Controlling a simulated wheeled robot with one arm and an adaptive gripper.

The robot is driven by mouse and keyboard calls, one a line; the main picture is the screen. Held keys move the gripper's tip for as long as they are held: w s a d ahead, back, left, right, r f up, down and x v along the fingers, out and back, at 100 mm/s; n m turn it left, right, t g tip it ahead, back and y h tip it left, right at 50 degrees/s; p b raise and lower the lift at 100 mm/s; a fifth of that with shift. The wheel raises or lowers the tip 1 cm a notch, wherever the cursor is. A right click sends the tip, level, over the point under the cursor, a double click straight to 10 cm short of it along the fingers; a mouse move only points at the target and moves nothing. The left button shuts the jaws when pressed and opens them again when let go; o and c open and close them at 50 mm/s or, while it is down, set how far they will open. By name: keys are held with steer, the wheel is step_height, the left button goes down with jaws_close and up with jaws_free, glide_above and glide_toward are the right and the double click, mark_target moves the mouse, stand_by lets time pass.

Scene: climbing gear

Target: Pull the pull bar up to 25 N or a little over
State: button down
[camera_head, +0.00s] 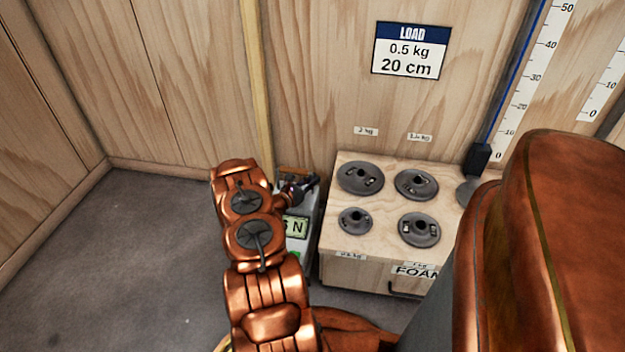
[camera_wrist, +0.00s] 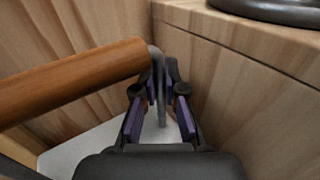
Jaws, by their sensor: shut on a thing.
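The pull bar (camera_wrist: 75,82) is a round orange-brown wooden handle with a bent grey metal rod at its right end. It runs across the left of the wrist view. My gripper (camera_wrist: 160,80) is shut on the pull bar at its metal rod, which passes between the fingers. In the head view my gripper (camera_head: 303,190) is small and partly behind my arm, over the pale scale box. The green display (camera_head: 297,227) on that box shows a "5" or similar digit before "N". Any digits further left are hidden by my arm.
A wooden crate (camera_head: 340,270) with several grey weight discs stands close to the right of the scale box. A load sign (camera_head: 408,50) reading 0.5 kg, 20 cm hangs on the plywood wall. The floor (camera_head: 130,260) on the left is clear.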

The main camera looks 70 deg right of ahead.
steer(key=shift+f, duration=0.6)
steer(key=c, duration=1.2)
jaws_free()
steer(key=v, duration=1.2)
